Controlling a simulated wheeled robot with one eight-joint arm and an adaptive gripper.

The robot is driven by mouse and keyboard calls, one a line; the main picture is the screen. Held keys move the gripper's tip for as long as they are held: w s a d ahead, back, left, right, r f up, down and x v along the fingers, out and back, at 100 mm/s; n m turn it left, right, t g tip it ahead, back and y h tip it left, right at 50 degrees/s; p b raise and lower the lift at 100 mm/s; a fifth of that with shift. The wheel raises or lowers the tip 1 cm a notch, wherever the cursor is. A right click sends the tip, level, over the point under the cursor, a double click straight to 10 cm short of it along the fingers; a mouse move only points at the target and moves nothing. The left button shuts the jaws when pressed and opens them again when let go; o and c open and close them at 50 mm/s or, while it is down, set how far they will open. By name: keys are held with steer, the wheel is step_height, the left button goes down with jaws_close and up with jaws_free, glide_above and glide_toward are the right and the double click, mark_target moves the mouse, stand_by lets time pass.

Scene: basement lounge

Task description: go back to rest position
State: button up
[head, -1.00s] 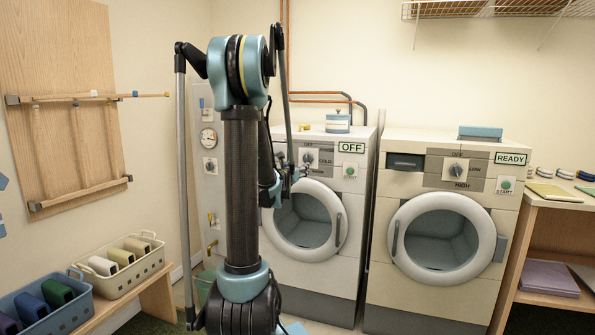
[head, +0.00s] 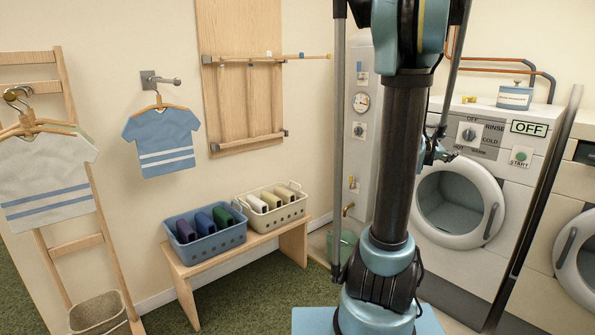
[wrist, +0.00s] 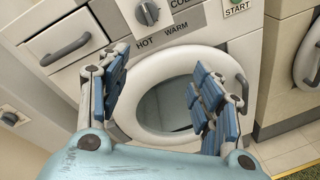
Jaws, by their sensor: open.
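My gripper (wrist: 165,100) is open and empty in the wrist view, its two blue-padded fingers spread apart. Between and beyond them is the round door of the left washing machine (wrist: 180,62), with its dial and START button above. In the head view my arm stands upright in front of the same washer (head: 508,165), whose sign reads OFF. My gripper is only partly visible there (head: 432,150), beside the arm column and in front of the washer. I cannot tell its exact distance from the washer.
A wooden bench (head: 181,270) along the left wall holds a blue basket (head: 206,246) and a cream basket (head: 275,217). A second machine (head: 580,200) stands at the right. Green carpet (head: 255,295) lies open before the bench.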

steer(key=s+a+f+m+g+y, duration=0.2)
steer(key=s+a+f+m+y, duration=0.2)
steer(key=s+a, duration=0.6)
steer(key=s+a+f+m+g+y, duration=0.2)
steer(key=s+a+f+m+y, duration=0.2)
steer(key=s+a+f+m, duration=0.4)
steer(key=s+a+f+m+g+y, duration=0.3)
steer(key=s+a+f+m+y, duration=0.2)
steer(key=a, duration=1.3)
steer(key=s+f, duration=0.3)
steer(key=s, duration=0.3)
steer(key=shift+s+a+m, duration=0.15)
steer(key=shift+s+m, duration=0.25)
steer(key=c, duration=0.6)
steer(key=shift+d, duration=0.2)
steer(key=shift+c, duration=0.2)
